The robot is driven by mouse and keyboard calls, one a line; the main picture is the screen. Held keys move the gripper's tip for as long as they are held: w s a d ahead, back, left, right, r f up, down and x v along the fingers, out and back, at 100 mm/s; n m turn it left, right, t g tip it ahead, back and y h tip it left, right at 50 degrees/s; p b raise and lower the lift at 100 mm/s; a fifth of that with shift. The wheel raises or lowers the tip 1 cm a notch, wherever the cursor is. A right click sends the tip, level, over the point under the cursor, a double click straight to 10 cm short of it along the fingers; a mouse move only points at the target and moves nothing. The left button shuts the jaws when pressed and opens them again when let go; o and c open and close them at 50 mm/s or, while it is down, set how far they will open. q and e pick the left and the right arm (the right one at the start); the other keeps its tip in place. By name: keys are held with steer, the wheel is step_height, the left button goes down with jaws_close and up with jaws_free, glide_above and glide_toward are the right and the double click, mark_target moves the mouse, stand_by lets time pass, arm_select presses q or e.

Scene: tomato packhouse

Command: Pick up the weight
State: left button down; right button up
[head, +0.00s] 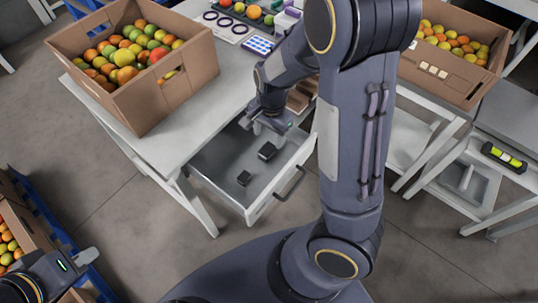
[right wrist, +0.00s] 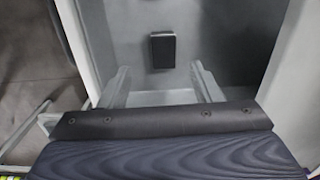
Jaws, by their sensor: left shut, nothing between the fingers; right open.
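My right gripper (head: 270,127) is over the back part of the drawer, open and empty. In the right wrist view a dark upright-looking block (right wrist: 162,50) shows beyond and between the open fingertips (right wrist: 162,84), not touched by them. My left gripper (head: 88,256) is shut and empty at the lower left, far from the drawer.
A cardboard box of tomatoes (head: 150,105) stands on the table. Another box (head: 480,85) stands at the right. A spirit level (head: 504,157) lies on a side bench.

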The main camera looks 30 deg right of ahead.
mark_target(267, 148)
steer(key=shift+w+a+f+m+h, duration=0.15)
steer(key=shift+w+f, duration=0.1)
steer(key=shift+f, duration=0.3)
steer(key=shift+w+a+f+m+h, duration=0.1)
steer(key=shift+w+f+m+h, duration=0.1)
steer(key=shift+f, duration=0.3)
steer(key=f+b, duration=0.2)
steer(key=f, duration=0.5)
steer(key=shift+d+b, duration=0.2)
steer(key=shift+b, duration=0.1)
arm_select(q)
steer(key=f, duration=0.2)
steer(key=shift+a+f, duration=0.35)
steer(key=shift+f, duration=0.05)
steer(key=shift+w, duration=0.1)
arm_select(e)
jaws_close()
